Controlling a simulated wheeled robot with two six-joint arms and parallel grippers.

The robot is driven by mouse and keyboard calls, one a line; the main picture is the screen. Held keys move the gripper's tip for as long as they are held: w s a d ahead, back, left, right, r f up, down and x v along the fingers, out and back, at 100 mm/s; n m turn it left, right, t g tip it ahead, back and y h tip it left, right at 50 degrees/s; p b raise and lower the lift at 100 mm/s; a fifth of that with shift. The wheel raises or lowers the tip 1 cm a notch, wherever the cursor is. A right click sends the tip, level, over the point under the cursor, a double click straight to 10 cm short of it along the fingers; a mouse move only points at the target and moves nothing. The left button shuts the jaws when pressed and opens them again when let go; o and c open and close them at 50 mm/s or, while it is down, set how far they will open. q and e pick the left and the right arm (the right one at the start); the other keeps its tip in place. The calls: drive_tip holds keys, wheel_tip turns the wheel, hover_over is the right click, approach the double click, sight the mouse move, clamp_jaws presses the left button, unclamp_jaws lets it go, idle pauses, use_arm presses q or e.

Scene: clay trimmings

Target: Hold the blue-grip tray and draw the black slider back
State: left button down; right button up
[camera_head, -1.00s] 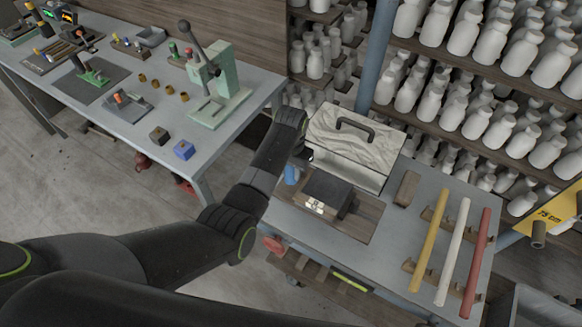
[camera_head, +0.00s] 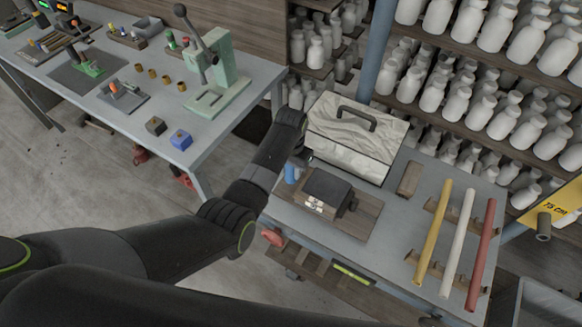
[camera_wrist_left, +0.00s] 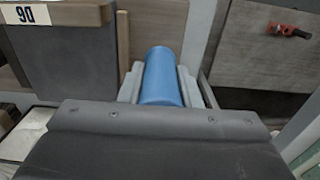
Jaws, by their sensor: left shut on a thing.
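The blue grip (camera_head: 291,172) of the tray stands at the left end of a wooden board on the right-hand table. My left gripper (camera_head: 303,157) is at this grip, partly hidden by my own arm. In the left wrist view the blue grip (camera_wrist_left: 162,78) lies between the two fingers of the left gripper (camera_wrist_left: 162,84), which are shut on it. A black block (camera_head: 328,186), which may be the black slider, sits on the board just right of the grip. It has a pale metal piece at its front. My right gripper is not in view.
A box with a grey marbled lid and black handle (camera_head: 357,130) stands close behind the board. A brown block (camera_head: 409,179) and yellow, white and red rods (camera_head: 457,240) lie to the right. A green press (camera_head: 212,75) stands on the left table.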

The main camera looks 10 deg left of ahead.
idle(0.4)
use_arm(q)
drive_tip(key=shift+s+f+b, duration=0.2)
drive_tip(key=shift+f+b, duration=0.2)
drive_tip(key=shift+f, duration=0.6)
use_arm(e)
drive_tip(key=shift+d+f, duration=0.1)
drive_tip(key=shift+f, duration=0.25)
use_arm(q)
drive_tip(key=shift+r+p, duration=0.1)
drive_tip(key=shift+p, duration=0.25)
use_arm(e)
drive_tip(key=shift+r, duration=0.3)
use_arm(q)
drive_tip(key=shift+f, duration=0.3)
drive_tip(key=shift+a+f, duration=0.1)
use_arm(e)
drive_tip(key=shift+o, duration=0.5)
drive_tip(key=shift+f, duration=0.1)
